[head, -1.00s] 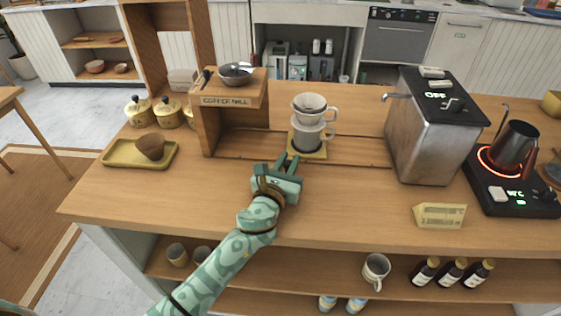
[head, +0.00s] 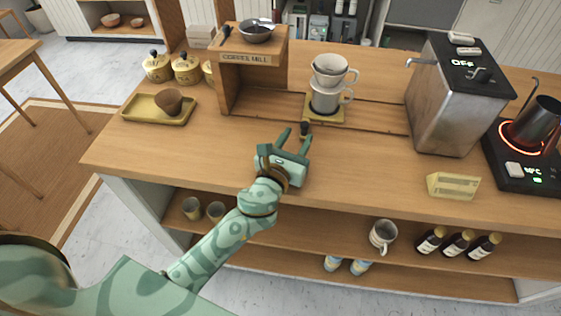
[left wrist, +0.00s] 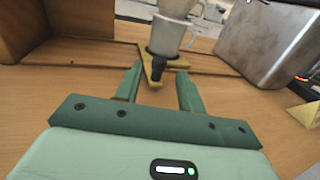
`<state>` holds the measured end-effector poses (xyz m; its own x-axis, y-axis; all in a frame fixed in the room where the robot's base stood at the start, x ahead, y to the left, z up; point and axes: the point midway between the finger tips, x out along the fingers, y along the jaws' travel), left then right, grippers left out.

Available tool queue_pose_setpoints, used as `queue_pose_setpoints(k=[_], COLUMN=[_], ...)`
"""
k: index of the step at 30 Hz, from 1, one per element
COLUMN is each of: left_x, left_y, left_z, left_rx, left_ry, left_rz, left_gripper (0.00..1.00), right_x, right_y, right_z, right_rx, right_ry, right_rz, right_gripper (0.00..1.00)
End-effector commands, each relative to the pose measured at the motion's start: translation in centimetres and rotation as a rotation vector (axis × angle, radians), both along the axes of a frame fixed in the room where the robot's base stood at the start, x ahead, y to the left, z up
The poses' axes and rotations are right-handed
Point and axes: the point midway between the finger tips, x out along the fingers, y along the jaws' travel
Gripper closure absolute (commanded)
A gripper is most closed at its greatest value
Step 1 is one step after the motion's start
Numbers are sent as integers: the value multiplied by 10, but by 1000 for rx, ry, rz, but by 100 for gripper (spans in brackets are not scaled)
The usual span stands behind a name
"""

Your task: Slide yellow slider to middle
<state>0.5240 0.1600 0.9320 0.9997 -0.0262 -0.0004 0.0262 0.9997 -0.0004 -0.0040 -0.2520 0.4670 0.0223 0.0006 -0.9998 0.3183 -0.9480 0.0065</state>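The yellow slider (head: 338,117) sits on a wooden rail in the counter, just right of the coffee mill's opening. It carries a white cup with a white dripper (head: 331,70) on top. A dark knob (head: 304,129) sticks out at its near left corner. My left gripper (head: 296,135) is open in front of the slider. In the left wrist view, the knob (left wrist: 155,68) appears between the spread fingertips (left wrist: 160,72), with a gap on each side. I cannot tell how deep the knob sits between them. My right gripper is not in view.
The coffee mill (head: 250,58) stands left of the slider. A metal machine reading OFF (head: 445,110) stands at the rail's right end. A yellow sign (head: 453,186) and a glowing hot plate (head: 520,160) are further right. The rail between slider and machine is clear.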

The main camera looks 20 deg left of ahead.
Motion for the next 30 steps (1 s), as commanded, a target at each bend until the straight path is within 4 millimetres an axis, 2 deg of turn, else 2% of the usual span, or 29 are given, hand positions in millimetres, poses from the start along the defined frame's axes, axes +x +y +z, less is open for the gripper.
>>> queue_pose_setpoints(k=[1,6,12,18,30], left_x=[-15,-60,-93,-103,-102], left_y=[0,2,2,3,3], left_z=[0,-2,-2,-1,0], left_rx=[1,1,0,-1,0], left_ry=[3,4,3,1,0], left_rz=[0,1,1,1,1], left_gripper=[61,61,61,61,61], right_x=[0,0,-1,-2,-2], right_y=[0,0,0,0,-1], right_z=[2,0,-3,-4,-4], right_rx=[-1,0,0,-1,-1], right_ry=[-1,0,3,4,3], right_rz=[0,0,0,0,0], right_gripper=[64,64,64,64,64])
